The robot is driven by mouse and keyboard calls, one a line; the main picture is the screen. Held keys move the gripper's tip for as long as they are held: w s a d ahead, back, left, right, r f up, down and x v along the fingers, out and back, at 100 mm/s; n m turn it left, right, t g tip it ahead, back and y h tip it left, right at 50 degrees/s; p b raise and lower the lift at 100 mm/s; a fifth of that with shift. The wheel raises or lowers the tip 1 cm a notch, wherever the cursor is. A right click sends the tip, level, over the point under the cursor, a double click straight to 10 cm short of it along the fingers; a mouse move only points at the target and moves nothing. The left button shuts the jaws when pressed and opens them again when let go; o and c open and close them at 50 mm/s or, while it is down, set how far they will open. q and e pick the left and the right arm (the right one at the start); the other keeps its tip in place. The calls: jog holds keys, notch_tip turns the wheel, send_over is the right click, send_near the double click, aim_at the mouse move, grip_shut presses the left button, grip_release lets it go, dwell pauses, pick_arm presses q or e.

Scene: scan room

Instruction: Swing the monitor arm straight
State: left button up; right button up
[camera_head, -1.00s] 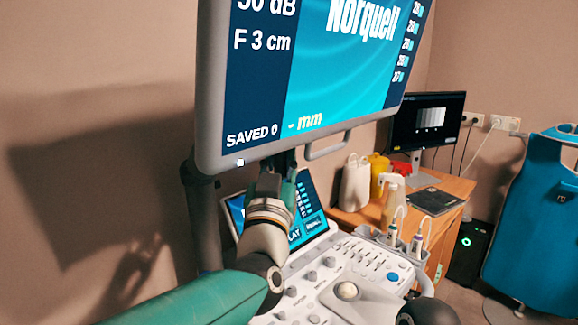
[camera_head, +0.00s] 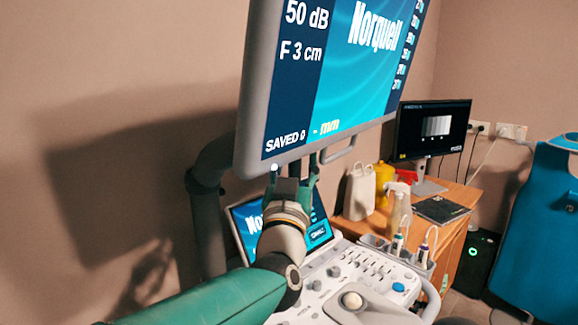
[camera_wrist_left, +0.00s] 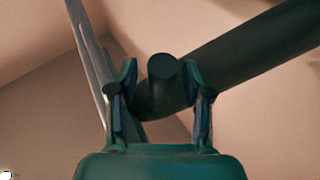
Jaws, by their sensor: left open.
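The large monitor (camera_head: 345,75) hangs at an angle above the ultrasound console, its screen facing right. Its grey monitor arm (camera_head: 205,165) shows behind its lower left edge. My left gripper (camera_head: 294,178) is just under the monitor's bottom edge, and the screen hides part of it. In the left wrist view my left gripper (camera_wrist_left: 163,80) is open. A dark round post end of the monitor arm (camera_wrist_left: 255,50) stands between its two fingers, with gaps visible on both sides. I cannot tell whether a finger touches it. My right gripper is out of view.
The console (camera_head: 345,275), with a small tilted touchscreen, lies below the gripper. A wooden desk (camera_head: 470,195) behind it holds bottles and a second display (camera_head: 433,130). The wall is close on the left.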

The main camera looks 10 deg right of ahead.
pick_arm(q)
jog(key=shift+s, duration=0.15)
jog(key=v, duration=1.1)
jog(key=shift+s+a+f, duration=0.2)
jog(key=shift+s+f, duration=0.05)
